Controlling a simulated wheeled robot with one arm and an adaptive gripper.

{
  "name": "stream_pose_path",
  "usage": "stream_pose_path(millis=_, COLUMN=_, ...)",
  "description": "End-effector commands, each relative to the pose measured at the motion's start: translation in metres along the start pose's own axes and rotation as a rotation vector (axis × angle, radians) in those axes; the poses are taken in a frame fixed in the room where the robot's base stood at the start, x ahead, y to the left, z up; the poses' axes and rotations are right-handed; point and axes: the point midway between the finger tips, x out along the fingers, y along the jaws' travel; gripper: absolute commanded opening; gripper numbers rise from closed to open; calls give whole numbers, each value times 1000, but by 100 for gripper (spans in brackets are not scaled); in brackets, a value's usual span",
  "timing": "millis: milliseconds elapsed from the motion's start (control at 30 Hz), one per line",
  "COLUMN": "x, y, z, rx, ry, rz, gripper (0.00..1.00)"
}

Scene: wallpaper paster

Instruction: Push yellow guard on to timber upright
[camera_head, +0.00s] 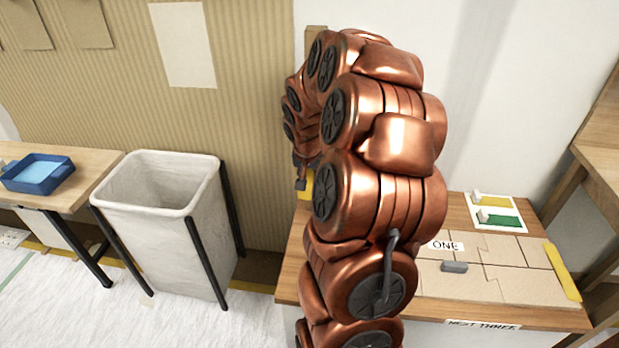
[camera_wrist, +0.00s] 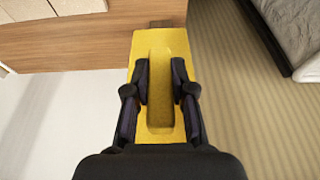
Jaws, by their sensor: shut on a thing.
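The yellow guard (camera_wrist: 142,42) is a flat yellow piece with a raised rib along its middle. In the wrist view my gripper (camera_wrist: 160,82) is shut on this rib, with a dark finger on each side. A small brown end, perhaps the timber upright (camera_wrist: 168,23), shows just beyond the guard's far edge; I cannot tell whether they touch. In the head view my copper arm hides most of the guard (camera_head: 305,186) and the gripper. A strip of timber (camera_head: 316,38) shows above the arm against the wall.
A wooden table (camera_head: 290,270) holds cardboard pieces (camera_head: 510,288), a grey block (camera_head: 454,267), a yellow strip (camera_head: 563,272) and a small tray with green and yellow items (camera_head: 496,213). A white bin (camera_head: 165,235) stands left, beside a bench with a blue tray (camera_head: 38,174).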

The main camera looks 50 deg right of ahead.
Motion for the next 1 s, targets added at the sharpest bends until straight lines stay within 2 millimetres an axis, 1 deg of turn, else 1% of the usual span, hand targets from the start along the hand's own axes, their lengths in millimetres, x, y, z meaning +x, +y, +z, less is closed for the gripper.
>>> stream_pose_path(millis=1000, x=7, y=0, z=-19, rx=0, ry=-2, rz=0, gripper=0)
